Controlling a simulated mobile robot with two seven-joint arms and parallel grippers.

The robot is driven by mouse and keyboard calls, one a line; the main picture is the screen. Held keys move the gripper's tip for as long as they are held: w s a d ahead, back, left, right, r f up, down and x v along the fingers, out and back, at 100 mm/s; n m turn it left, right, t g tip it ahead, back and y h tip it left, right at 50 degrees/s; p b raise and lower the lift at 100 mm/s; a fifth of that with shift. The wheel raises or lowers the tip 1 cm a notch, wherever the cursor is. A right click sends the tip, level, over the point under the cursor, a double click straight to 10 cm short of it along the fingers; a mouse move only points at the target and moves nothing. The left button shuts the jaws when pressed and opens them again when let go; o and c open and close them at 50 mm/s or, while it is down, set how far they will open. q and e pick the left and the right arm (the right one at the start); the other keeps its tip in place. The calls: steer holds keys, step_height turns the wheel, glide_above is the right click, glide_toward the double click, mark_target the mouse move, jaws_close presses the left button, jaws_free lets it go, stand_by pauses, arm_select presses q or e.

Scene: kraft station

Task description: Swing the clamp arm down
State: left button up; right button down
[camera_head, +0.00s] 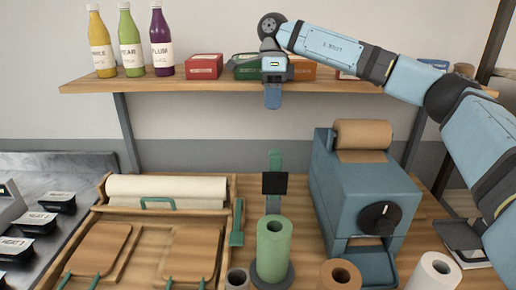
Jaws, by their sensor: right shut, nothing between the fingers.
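An upright green bar (275,160) with a black block (275,183) on its front stands at the middle of the table; it looks like the clamp arm, but I cannot tell for sure. A grey part shows below the block, and its foot is hidden behind a green roll (273,250). My right gripper (272,104) points down in front of the shelf, above the green bar and apart from it. Its fingers are shut and empty. My left gripper is not in view.
A blue dispenser (362,185) with a brown paper roll (362,134) and black knob stands right of the bar. The wooden shelf (200,86) holds bottles and small boxes. A wooden tray with boards (100,250) lies left. More rolls stand in front.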

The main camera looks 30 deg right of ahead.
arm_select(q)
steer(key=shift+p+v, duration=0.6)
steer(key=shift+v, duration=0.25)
arm_select(e)
steer(key=s+x, duration=0.1)
steer(key=x, duration=0.8)
steer(key=shift+d, duration=0.35)
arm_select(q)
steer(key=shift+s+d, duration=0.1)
arm_select(e)
steer(key=shift+a+f, duration=0.1)
steer(key=shift+f, duration=0.05)
